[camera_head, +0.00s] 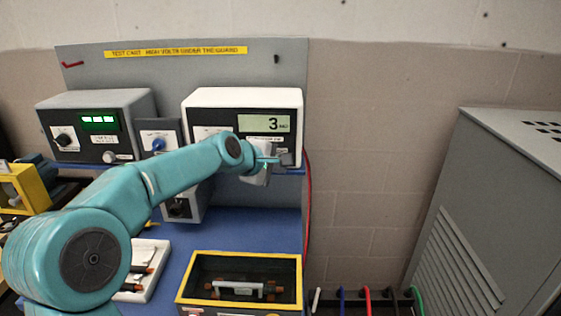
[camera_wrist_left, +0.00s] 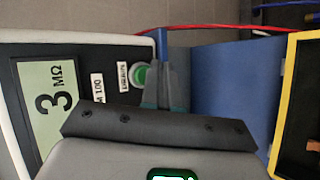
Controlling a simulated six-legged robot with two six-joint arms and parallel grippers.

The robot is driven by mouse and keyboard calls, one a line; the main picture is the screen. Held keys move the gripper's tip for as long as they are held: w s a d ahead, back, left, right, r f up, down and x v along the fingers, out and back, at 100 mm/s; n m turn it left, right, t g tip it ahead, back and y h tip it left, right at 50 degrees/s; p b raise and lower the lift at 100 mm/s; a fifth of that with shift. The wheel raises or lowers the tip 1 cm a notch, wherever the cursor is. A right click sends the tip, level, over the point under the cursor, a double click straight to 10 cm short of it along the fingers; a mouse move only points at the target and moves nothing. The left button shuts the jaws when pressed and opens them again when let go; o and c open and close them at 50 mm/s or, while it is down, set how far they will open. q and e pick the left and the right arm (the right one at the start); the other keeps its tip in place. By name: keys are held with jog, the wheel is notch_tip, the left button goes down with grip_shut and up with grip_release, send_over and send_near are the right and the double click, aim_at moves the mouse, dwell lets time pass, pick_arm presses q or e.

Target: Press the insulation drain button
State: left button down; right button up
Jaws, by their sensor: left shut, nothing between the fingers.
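The white-framed insulation meter (camera_head: 230,97) stands on the blue shelf of the test cart, with its display reading 3 MΩ. In the left wrist view the meter's dark face (camera_wrist_left: 105,68) appears turned sideways. A round green button (camera_wrist_left: 141,73) with a small white label, too blurred to read surely, sits near its edge. My left gripper (camera_head: 284,159) is shut and empty at the meter's lower right front. Its fingertips (camera_wrist_left: 163,84) are right beside the green button; I cannot tell whether they touch it. In the head view the gripper hides the button.
A grey meter with a green display (camera_head: 98,122) stands to the left, and a small blue-knob box (camera_head: 157,138) between. Below is a yellow-rimmed box (camera_head: 240,254) on the blue worktop. A red cable (camera_head: 308,200) hangs at the cart's right edge. A grey cabinet (camera_head: 500,190) stands right.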

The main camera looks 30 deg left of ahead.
pick_arm(q)
jog(key=shift+w+a, duration=0.25)
jog(key=shift+w, duration=0.1)
dwell(0.7)
jog(key=shift+s+d, duration=0.5)
jog(key=shift+s, duration=0.25)
jog(key=s+d, duration=0.2)
jog(key=s, duration=0.1)
jog(key=s+d, duration=0.1)
jog(key=s, duration=0.1)
dwell(0.4)
jog(key=shift+s, duration=0.1)
dwell(0.7)
